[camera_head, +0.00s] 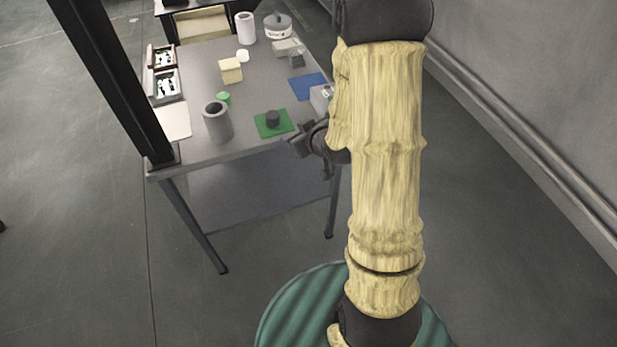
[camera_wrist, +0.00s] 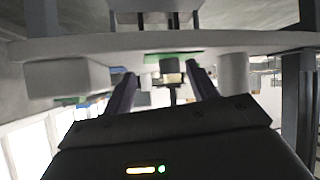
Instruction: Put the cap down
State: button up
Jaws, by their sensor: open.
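A dark, round, cap-like piece (camera_head: 272,118) sits on the green mat (camera_head: 262,132) near the front of the table. In the wrist view, which looks upside down, the same piece (camera_wrist: 171,68) shows against the green mat (camera_wrist: 184,53), in the gap between my fingers. My gripper (camera_head: 296,145) is at the table's front right edge, to the right of the mat and apart from the piece. In the wrist view my gripper (camera_wrist: 163,85) has its two fingers spread, and nothing appears held. My arm hides part of the table's right side.
A grey hollow cylinder (camera_head: 217,122) stands left of the mat. A pale box (camera_head: 319,99) stands to the right, partly behind my arm. A blue mat (camera_head: 307,87), a small green round piece (camera_head: 224,98) and a cream block (camera_head: 230,70) lie farther back.

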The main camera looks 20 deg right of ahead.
jog(key=s+a+r+m+g, duration=0.1)
jog(key=s+g, duration=0.1)
jog(key=s, duration=0.4)
jog(key=s+a+r+m+g+h, duration=0.1)
jog(key=s+r+g, duration=0.1)
jog(key=s, duration=0.4)
jog(key=s+a+r+m+g+h, duration=0.1)
jog(key=s+a+r+g, duration=0.1)
jog(key=s+g, duration=0.2)
jog(key=s, duration=0.2)
jog(key=shift+s+m, duration=0.4)
jog(key=shift+r, duration=0.1)
notch_tip(320, 180, up, 16)
jog(key=p, duration=1.6)
